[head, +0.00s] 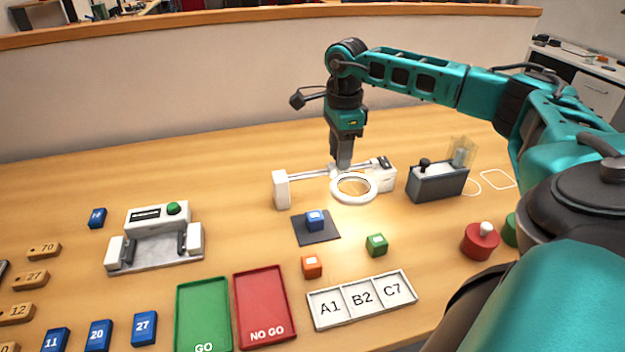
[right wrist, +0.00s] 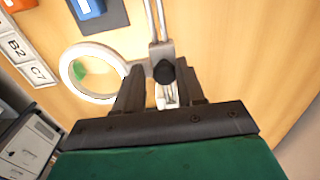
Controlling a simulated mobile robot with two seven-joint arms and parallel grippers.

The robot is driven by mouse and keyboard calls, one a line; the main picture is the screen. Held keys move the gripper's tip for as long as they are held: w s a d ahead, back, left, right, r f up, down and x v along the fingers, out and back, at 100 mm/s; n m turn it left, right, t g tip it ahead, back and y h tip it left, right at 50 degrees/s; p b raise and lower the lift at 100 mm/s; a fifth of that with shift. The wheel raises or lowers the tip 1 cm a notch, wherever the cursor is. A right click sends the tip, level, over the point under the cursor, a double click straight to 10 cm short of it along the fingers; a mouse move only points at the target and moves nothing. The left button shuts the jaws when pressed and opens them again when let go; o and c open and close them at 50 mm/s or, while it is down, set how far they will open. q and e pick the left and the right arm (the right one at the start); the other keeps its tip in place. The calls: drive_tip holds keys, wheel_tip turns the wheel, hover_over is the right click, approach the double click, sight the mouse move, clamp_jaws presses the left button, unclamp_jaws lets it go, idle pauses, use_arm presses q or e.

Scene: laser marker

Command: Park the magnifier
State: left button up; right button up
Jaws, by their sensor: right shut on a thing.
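The magnifier, a white ring lens (head: 335,193), hangs on a carriage on a pale twin-rod rail (head: 318,173) between two white end blocks. The carriage sits nearer the right end block (head: 381,177). My right gripper (head: 342,165) points down over the carriage and is shut on the magnifier's handle. In the right wrist view, a dark round knob (right wrist: 163,73) shows between the fingers of the gripper (right wrist: 160,85), with the ring (right wrist: 66,72) beside them. A dark square pad (head: 327,238) bearing a blue block (head: 315,220) lies left of the ring, not under it. My left gripper is not in view.
A grey box (head: 437,184) with a black knob stands right of the rail. Green (head: 376,244) and orange (head: 312,266) blocks lie in front. Nearer are the green GO tray (head: 203,310), red NO GO tray (head: 262,305) and lettered tray (head: 361,298). A white fixture (head: 155,240) stands left.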

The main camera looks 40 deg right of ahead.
sight(353, 167)
drive_tip(key=shift+s+d+f, duration=0.25)
drive_tip(key=shift+s+d, duration=0.05)
drive_tip(key=shift+d, duration=0.25)
drive_tip(key=shift+s+d+f, duration=0.2)
drive_tip(key=shift+s+d, duration=0.1)
drive_tip(key=shift+d, duration=0.2)
drive_tip(key=shift+s+d+f, duration=0.25)
drive_tip(key=shift+s+d, duration=0.05)
drive_tip(key=shift+d, duration=0.25)
drive_tip(key=o, duration=0.6)
drive_tip(key=shift+w+f, duration=0.1)
drive_tip(key=shift+w, duration=0.05)
drive_tip(key=shift+a, duration=0.1)
drive_tip(key=shift+r+p, duration=0.6)
drive_tip(key=shift+w+d+r+p, duration=0.15)
drive_tip(key=shift+r+p, duration=0.5)
drive_tip(key=shift+r, duration=0.85)
drive_tip(key=shift+s+d+r+p, duration=0.15)
drive_tip(key=shift+r+p, duration=0.45)
drive_tip(key=shift+r, duration=0.9)
drive_tip(key=shift+w, duration=0.1)
